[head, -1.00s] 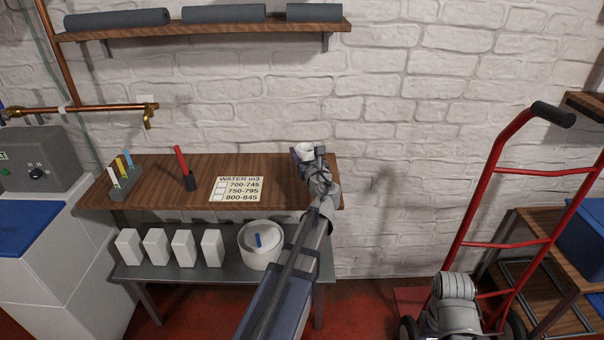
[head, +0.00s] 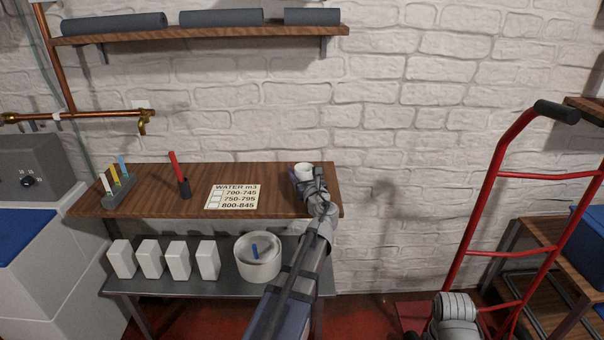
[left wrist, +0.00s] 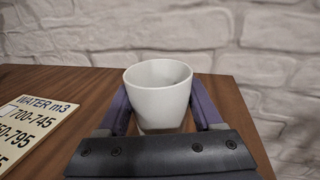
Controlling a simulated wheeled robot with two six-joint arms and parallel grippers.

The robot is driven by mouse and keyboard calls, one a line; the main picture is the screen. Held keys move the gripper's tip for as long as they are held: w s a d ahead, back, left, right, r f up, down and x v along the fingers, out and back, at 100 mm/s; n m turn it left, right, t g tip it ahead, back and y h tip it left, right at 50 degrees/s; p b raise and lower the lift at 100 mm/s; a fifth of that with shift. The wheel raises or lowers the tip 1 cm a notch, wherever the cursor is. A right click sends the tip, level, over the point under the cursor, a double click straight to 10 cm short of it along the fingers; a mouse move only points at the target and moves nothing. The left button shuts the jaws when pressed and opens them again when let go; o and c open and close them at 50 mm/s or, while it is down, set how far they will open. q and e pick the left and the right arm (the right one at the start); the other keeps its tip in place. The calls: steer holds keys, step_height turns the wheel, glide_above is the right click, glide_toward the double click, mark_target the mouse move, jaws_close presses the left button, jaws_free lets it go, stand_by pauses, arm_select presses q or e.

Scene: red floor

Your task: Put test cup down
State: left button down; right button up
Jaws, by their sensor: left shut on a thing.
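The white test cup (left wrist: 158,98) is upright between the two purple fingers of my left gripper (left wrist: 160,108) in the left wrist view. The gripper is shut on the cup. In the head view the cup (head: 303,171) shows above the right end of the wooden table (head: 145,202), with my left gripper (head: 305,178) around it. The cup's base is partly hidden by the gripper, so I cannot tell whether it touches the wood. My right gripper is not in view.
A water card (head: 233,197) lies left of the cup. A lower metal shelf holds white blocks (head: 178,261) and a round white container (head: 257,258). A red hand truck (head: 475,210) stands right.

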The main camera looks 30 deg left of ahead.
arm_select(q)
steer(key=shift+f, duration=0.2)
steer(key=shift+c, duration=0.2)
jaws_free()
steer(key=shift+r, duration=0.1)
steer(key=shift+r, duration=0.2)
steer(key=v, duration=1.2)
steer(key=shift+s, duration=0.1)
